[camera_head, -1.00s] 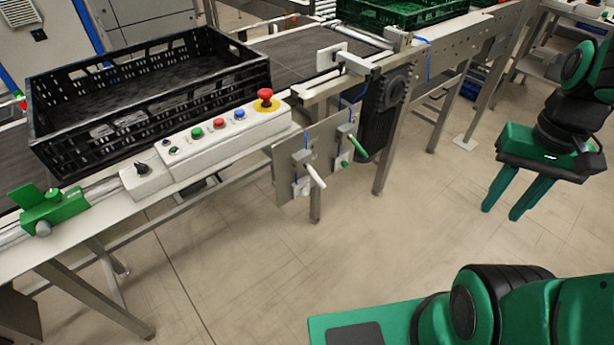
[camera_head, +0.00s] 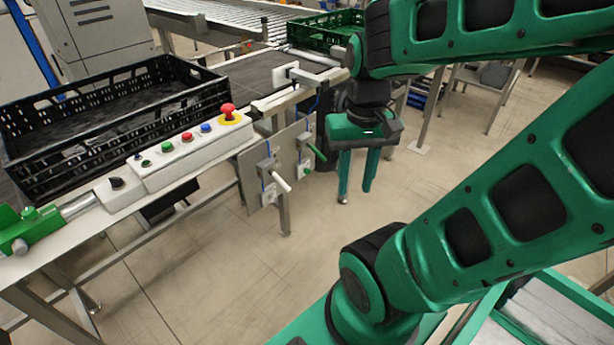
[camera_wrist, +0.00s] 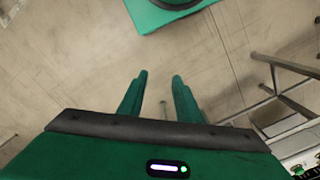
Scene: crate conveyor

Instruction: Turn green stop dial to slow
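A black dial (camera_head: 116,183) sits on a small white box (camera_head: 122,197) on the conveyor's near rail, in the left of the head view. Its setting marks are too small to read. A green stop block (camera_head: 28,229) is on the rail to its left. My gripper (camera_head: 356,195) hangs over open floor, right of the conveyor and well away from the dial. Its two green fingers point down, apart and empty. In the wrist view the fingers (camera_wrist: 159,77) have only floor between them, and the dial is not in that view.
A white control panel (camera_head: 190,160) with coloured buttons and a red emergency button (camera_head: 228,111) lies right of the dial. A black crate (camera_head: 205,112) stands behind it. A white handle (camera_head: 281,182) and a green handle (camera_head: 317,152) stick out from a plate. The floor in front is clear.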

